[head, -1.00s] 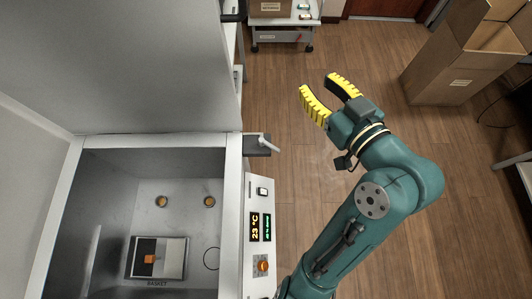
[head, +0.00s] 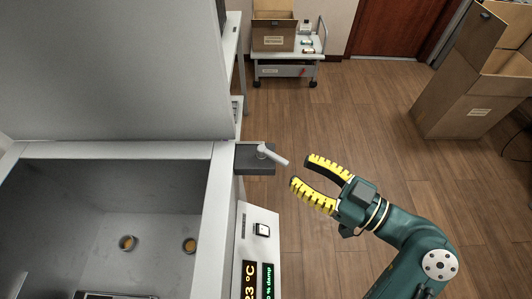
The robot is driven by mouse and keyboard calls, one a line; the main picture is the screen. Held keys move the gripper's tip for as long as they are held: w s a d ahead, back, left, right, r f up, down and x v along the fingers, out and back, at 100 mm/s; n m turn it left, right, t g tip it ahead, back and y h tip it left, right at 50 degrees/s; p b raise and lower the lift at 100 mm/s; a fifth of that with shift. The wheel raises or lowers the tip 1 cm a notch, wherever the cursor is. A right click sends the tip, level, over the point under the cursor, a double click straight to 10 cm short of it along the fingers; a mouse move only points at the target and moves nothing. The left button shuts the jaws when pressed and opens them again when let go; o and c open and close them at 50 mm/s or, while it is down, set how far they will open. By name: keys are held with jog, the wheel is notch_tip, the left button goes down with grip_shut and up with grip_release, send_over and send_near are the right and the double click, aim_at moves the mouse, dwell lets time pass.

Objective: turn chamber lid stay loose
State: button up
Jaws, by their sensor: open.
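The lid stay is a pale lever (head: 272,155) on a dark grey bracket (head: 254,160) at the chamber's upper right corner. The lever points right and slightly down. The chamber lid (head: 115,75) stands raised behind the open chamber (head: 208,215). My gripper (head: 303,171) has two yellow ribbed fingers, spread apart and empty. Its fingertips are just right of the lever in the picture, with a small gap; depth between them is hard to judge.
The chamber's control panel (head: 261,229) has a switch and lit displays below the bracket. A trolley (head: 287,70) with a cardboard box (head: 274,36) stands at the back. Wooden floor between is clear.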

aim_at(265, 151)
jog(key=b+x, duration=0.2)
jog(key=x, duration=0.7)
jog(key=shift+w+a, duration=0.1)
jog(key=shift+a, duration=0.1)
jog(key=shift+d, duration=0.1)
grip_shut()
